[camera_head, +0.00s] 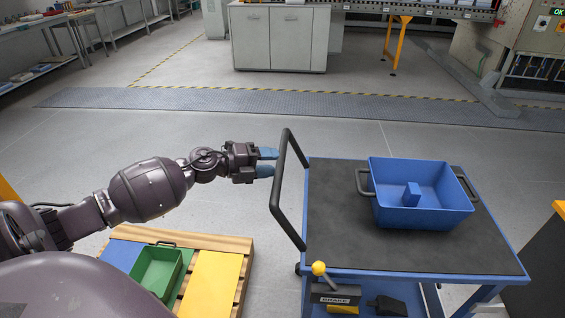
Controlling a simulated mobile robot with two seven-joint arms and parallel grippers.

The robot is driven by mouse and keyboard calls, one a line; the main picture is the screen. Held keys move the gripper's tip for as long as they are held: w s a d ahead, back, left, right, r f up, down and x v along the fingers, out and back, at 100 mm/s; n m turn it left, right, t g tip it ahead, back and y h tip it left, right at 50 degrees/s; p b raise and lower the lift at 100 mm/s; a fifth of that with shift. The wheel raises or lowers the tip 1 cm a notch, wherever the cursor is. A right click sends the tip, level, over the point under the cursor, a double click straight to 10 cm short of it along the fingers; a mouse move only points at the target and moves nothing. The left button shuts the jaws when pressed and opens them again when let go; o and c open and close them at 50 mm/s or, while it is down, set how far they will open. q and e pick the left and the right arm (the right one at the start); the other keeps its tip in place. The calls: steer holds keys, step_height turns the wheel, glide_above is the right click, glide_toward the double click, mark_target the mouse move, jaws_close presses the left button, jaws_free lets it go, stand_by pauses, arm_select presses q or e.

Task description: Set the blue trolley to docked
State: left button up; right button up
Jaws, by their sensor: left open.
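The blue trolley (330,258) stands at the right front, with a dark mat on its top. Its dark push handle (278,185) rises on its left side. My left gripper (268,162) is open beside the handle's upper part, its blue fingertips pointing right toward the bar. I cannot tell whether they touch it. A lever with a yellow knob (318,268) and a small labelled plate show at the trolley's near left corner, above a yellow and a black pedal. My right gripper is not in view.
A blue bin (400,215) holding a blue block (412,194) sits on the trolley. A pallet (235,240) with a green crate (157,270) lies at lower left. Grey cabinets (278,38) and a conveyor stand at the back. Open floor lies between, crossed by a dark strip with yellow-black edging.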

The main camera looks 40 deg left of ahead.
mark_target(282, 162)
arm_select(q)
steer(key=shift+x, duration=1.85)
jaws_close()
